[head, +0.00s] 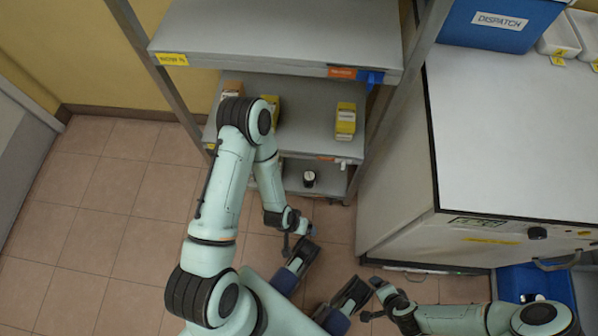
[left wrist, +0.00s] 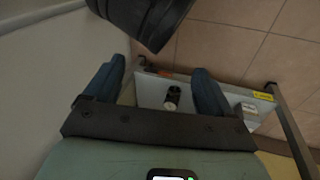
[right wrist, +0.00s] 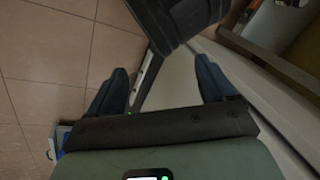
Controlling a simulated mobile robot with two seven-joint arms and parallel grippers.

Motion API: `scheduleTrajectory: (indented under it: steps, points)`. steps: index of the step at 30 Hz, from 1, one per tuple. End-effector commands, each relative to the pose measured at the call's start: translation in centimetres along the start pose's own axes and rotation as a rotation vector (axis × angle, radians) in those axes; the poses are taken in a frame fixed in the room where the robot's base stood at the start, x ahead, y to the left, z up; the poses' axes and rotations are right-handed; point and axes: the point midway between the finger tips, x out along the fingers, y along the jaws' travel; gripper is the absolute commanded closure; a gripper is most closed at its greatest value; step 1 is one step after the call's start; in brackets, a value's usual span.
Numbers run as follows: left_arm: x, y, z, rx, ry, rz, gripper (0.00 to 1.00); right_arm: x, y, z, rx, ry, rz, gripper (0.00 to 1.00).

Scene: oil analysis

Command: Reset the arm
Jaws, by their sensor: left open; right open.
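My left arm (head: 226,185) comes in from the left in the head view, bends at a high elbow in front of the shelf, and reaches down to the floor area. My left gripper (left wrist: 158,66) is open in the left wrist view, with nothing held between its blue fingers. My right arm (head: 455,319) comes in low from the right, in front of the white cabinet. My right gripper (right wrist: 160,65) is open and empty in the right wrist view. A dark link crosses the top of both wrist views and hides part of the scene.
A grey shelf rack (head: 280,40) stands ahead, with yellow boxes (head: 345,121) on its middle level and a black-and-white bottle (head: 309,179) lower down. A white cabinet (head: 520,140) stands right, with a blue dispatch bin (head: 500,22) on top. Tiled floor (head: 85,215) is clear at left.

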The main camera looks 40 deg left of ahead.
Motion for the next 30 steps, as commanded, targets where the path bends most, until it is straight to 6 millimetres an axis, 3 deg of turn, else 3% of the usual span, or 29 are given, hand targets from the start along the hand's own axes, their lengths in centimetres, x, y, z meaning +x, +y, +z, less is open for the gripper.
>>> scheduleTrajectory:
  steps: [10,13,24,30]
  points:
    - [-0.6,0.1,0.6,0.0,-0.017,0.001,0.16,-0.1,0.0,0.0,0.0,-0.001,0.0,0.17]
    - [-1.9,0.4,1.0,0.001,-0.03,0.002,0.16,-1.4,-0.4,0.5,-0.001,-0.015,-0.001,0.17]
    - [-13.7,3.7,5.2,0.014,-0.211,0.004,0.16,-13.1,-3.6,4.8,-0.014,-0.196,-0.003,0.17]
    - [-18.2,5.2,6.2,0.021,-0.291,0.005,0.16,-17.6,-5.2,5.9,-0.021,-0.277,-0.003,0.17]
